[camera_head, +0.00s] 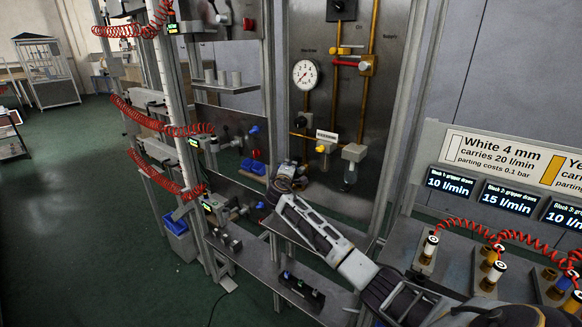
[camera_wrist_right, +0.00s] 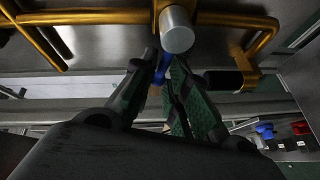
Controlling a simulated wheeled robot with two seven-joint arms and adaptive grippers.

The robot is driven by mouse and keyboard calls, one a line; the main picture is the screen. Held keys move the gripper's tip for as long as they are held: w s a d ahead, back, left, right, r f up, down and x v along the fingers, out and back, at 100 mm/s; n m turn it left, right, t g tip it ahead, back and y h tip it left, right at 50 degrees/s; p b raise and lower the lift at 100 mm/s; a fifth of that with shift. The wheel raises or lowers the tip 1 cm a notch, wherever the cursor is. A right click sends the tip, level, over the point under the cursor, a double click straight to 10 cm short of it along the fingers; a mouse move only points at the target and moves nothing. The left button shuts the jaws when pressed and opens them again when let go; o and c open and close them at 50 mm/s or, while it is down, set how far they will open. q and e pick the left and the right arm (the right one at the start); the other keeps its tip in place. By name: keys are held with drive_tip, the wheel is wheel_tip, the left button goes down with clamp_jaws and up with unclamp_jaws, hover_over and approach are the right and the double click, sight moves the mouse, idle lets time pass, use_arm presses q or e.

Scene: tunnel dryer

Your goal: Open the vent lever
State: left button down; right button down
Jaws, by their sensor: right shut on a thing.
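My right gripper (camera_head: 285,182) reaches up from the lower right to the lower part of the pipe panel (camera_head: 341,100) in the head view. In the right wrist view its two fingers (camera_wrist_right: 163,72) are closed together around a small blue lever (camera_wrist_right: 163,66), just below a grey cylinder (camera_wrist_right: 177,32) on the yellow pipework. Most of the lever is hidden between the fingers. In the head view the gripper hides it, so its angle cannot be told. My left gripper is not in view.
A pressure gauge (camera_head: 305,74), a red lever (camera_head: 345,64) and a clear bowl (camera_head: 351,172) are on the panel near my right arm. A yellow pipe with a black end (camera_wrist_right: 245,75) is close to the fingers. Red coiled hoses (camera_head: 155,118) hang at left.

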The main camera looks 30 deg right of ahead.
drive_tip(key=shift+f+n+g+y+p, duration=0.4)
drive_tip(key=shift+n+p, duration=0.6)
drive_tip(key=shift+p, duration=1)
drive_tip(key=c, duration=1.6)
unclamp_jaws()
drive_tip(key=shift+o, duration=0.2)
drive_tip(key=shift+s+a, duration=0.1)
drive_tip(key=shift+a, duration=0.05)
drive_tip(key=v, duration=1.1)
drive_tip(key=shift+s+a, duration=0.15)
drive_tip(key=shift+a, duration=0.2)
